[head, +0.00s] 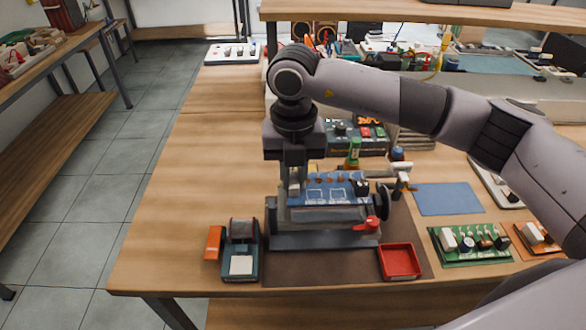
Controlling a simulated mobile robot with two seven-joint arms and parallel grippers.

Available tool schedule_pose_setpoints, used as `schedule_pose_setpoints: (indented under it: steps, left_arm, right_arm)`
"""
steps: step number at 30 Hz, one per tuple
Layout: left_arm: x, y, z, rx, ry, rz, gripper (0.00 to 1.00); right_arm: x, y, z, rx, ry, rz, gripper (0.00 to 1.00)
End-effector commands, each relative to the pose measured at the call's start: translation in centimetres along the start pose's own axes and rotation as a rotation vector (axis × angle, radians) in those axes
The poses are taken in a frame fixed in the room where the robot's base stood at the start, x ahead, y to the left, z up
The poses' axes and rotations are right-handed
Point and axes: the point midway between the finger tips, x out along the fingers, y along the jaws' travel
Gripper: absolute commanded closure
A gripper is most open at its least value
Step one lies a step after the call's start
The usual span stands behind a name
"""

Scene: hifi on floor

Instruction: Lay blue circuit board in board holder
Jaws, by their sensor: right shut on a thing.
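The blue circuit board (330,188) is above the grey board holder (318,240), near the middle of the bench in the head view. The board carries several brown parts along its upper edge. My right gripper (294,192) points down and is shut on the board's left end; its fingertips are partly hidden against the holder. The holder has a red knob (367,224) at its front right and a dark wheel on its right side. I cannot tell whether the board touches the holder. My left gripper is not in view.
A red tray (399,261) lies right of the holder's front. A green circuit board (469,244) and a blue mat (449,199) lie farther right. A small teal device (241,262) stands at the left. The bench's left side is clear.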

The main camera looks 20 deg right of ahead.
Motion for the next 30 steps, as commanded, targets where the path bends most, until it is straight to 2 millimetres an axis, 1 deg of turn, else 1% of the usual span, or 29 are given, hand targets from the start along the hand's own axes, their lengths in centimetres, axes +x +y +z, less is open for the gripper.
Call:
schedule_pose_setpoints:
  steps: [8,21,30]
  left_arm:
    - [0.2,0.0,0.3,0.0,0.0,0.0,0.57]
    - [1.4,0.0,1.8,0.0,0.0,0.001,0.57]
    - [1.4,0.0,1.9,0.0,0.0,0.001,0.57]
  right_arm:
    - [0.6,0.0,0.0,0.0,0.0,0.0,1.0]
    - [3.4,0.0,0.0,0.0,0.0,0.0,1.0]
    - [3.5,0.0,0.0,0.0,0.0,0.0,1.0]
